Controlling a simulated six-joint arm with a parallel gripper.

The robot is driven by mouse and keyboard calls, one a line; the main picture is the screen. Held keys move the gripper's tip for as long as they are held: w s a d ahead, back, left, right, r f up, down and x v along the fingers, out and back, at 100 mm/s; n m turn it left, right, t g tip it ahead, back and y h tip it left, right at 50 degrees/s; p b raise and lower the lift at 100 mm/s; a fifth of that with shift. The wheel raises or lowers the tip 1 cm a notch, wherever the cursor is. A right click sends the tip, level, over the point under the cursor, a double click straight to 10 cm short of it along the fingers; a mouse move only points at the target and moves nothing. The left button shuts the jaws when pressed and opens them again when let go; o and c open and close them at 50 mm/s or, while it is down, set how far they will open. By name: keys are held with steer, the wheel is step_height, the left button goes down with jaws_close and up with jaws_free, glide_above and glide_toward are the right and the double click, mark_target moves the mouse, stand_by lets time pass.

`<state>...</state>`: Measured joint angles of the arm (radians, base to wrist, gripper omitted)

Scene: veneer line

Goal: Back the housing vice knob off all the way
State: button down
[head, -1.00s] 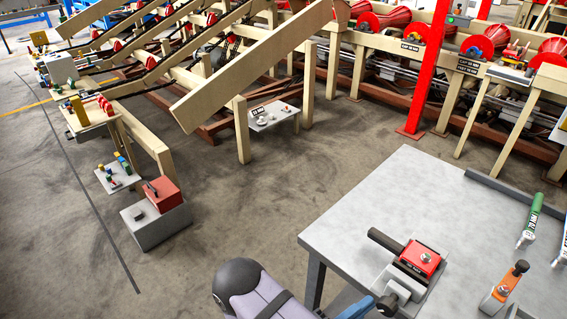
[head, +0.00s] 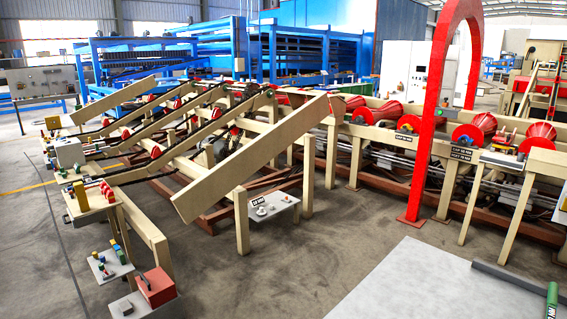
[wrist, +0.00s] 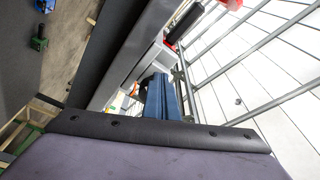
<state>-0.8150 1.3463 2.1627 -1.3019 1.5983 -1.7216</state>
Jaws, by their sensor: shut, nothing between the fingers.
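The housing vice and its knob are not in view now in the head view. My gripper's fingertips show in neither view. The wrist view has a dark bar and a grey-purple panel across its bottom, which look like my own arm, and neither the vice nor the knob can be made out there.
A dark rail (head: 520,288) and a green tool (head: 551,303) lie at the bench's right. Beyond stand the beige conveyor beams (head: 250,165) and a red arch (head: 425,120). A red box (head: 156,288) is at lower left. Open floor lies between it and the bench.

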steer(key=shift+s+d+f+b, duration=0.2)
steer(key=shift+s+d+f, duration=0.1)
steer(key=shift+f, duration=0.15)
steer(key=shift+s+d+f+b, duration=0.15)
steer(key=shift+s+d+f, duration=0.15)
steer(key=shift+f, duration=0.1)
stand_by(0.8)
steer(key=shift+a+f, duration=0.1)
steer(key=shift+w+a+f, duration=0.15)
steer(key=shift+w+f, duration=0.05)
steer(key=shift+a, duration=0.1)
steer(key=shift+s+d+r+v, duration=0.1)
steer(key=shift+s+v, duration=0.05)
steer(key=shift+v, duration=0.8)
steer(key=shift+s+d+r+v, duration=0.1)
steer(key=shift+s+r+v, duration=0.05)
steer(key=shift+v, duration=0.85)
steer(key=shift+s+d+r+v, duration=0.1)
steer(key=shift+s+v, duration=0.05)
steer(key=shift+v, duration=0.8)
